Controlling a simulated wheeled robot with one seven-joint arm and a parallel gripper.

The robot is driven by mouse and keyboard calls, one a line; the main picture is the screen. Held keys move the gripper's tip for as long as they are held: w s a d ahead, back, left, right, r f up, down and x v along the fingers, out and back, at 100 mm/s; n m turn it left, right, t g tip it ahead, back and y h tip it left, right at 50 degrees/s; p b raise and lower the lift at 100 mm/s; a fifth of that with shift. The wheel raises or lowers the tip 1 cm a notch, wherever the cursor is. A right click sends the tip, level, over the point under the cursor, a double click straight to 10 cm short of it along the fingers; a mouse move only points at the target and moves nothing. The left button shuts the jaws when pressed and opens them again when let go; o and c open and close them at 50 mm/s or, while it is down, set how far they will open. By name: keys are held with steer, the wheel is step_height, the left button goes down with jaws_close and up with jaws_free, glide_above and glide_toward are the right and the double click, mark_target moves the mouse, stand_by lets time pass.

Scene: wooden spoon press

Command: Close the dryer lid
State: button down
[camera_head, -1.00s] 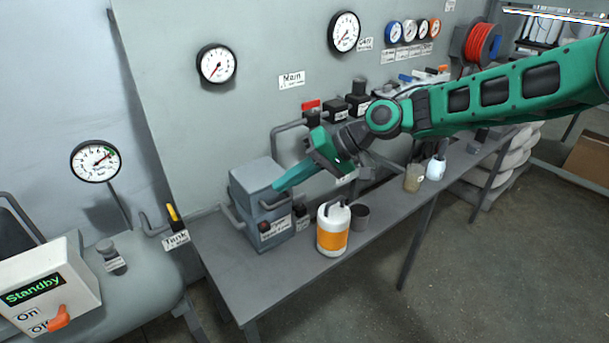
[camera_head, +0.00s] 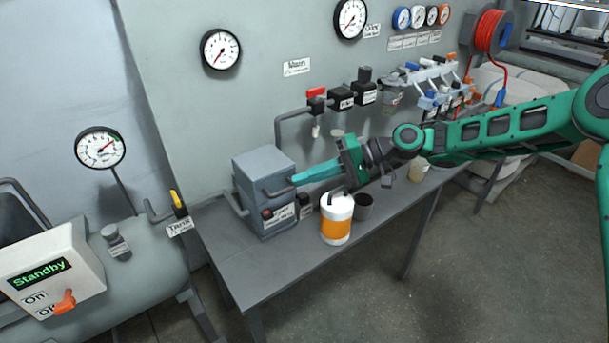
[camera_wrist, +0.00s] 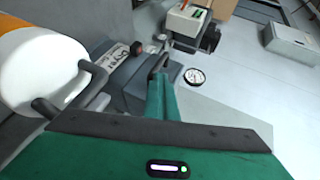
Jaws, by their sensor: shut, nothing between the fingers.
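The dryer (camera_head: 262,205) is a grey-blue box on the bench against the wall, with a dark handle on its front right side. Its lid (camera_head: 262,162) forms the top part and looks level, flush with the body. My gripper (camera_head: 296,180) is shut and empty, its green fingertips at the dryer's front right edge by the handle. In the wrist view my fingers (camera_wrist: 162,80) reach the dark handle (camera_wrist: 158,66) of the dryer. I cannot tell whether the fingertips touch it.
Pipes and black valves (camera_head: 340,98) sit on the wall behind. The bench front (camera_head: 270,275) is clear. A control box (camera_head: 50,280) reads Standby at left.

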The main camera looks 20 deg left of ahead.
steer(key=shift+w+d+f, duration=0.1)
steer(key=shift+d+f, duration=0.05)
steer(key=shift+f, duration=0.2)
